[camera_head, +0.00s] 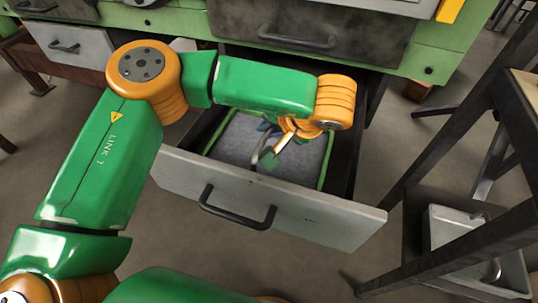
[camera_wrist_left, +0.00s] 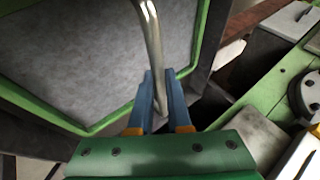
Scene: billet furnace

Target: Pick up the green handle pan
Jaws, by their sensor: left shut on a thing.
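My left gripper (camera_head: 268,134) is down inside the drawer, over the pan. Its blue fingers (camera_wrist_left: 158,82) are shut on a silver curved bar (camera_wrist_left: 148,30), which also shows in the head view (camera_head: 256,149). Where the bar joins the pan is hidden. My right gripper is not in view.
The drawer front has a dark handle (camera_head: 237,208) facing the camera. A green cabinet with closed drawers (camera_head: 300,35) stands behind. At right, a dark metal frame (camera_head: 490,120) has a silver tray (camera_head: 460,232) on its low shelf. Floor in front is clear.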

